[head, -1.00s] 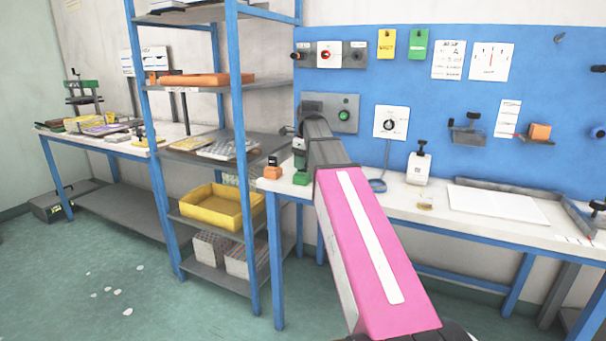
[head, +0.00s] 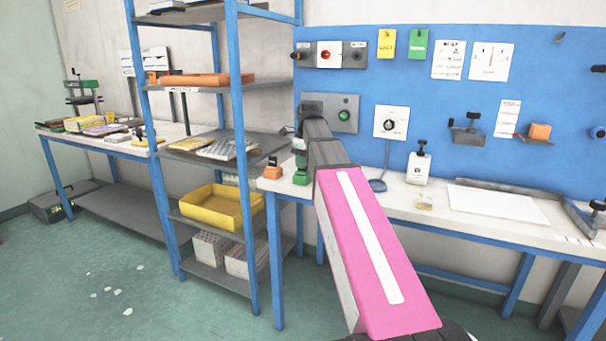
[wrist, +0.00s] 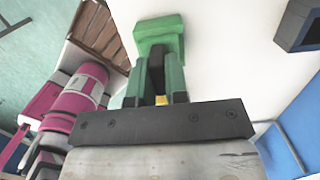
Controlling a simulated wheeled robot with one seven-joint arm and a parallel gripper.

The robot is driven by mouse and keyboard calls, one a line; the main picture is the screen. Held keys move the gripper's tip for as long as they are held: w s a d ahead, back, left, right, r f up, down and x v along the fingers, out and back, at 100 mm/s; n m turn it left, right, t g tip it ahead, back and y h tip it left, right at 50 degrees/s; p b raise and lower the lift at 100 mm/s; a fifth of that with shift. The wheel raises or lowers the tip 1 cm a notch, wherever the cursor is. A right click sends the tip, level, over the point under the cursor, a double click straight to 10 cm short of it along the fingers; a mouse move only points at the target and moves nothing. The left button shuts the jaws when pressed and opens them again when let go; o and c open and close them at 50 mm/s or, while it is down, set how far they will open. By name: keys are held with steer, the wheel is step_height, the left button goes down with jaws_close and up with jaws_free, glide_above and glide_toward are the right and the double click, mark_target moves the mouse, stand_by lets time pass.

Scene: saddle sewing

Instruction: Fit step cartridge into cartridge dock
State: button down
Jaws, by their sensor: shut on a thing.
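A green block (wrist: 160,35), which I take to be the step cartridge, is between the fingers of my gripper (wrist: 160,92) in the wrist view. The gripper is shut on it, with a dark gap and a small yellow bit showing between the fingers. In the head view the green piece (head: 300,177) is at the left end of the right bench, below my gripper (head: 300,150). I cannot tell whether it touches the bench top. I cannot identify the cartridge dock for certain in either view.
An orange block with a black top (head: 272,170) stands close left of the green piece. A blue-framed shelf (head: 240,130) rises just left of the bench (head: 400,196). A white dispenser (head: 419,167) and a white sheet (head: 498,203) lie further right.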

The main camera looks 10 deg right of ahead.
steer(key=shift+r, duration=2.05)
steer(key=shift+r, duration=1.85)
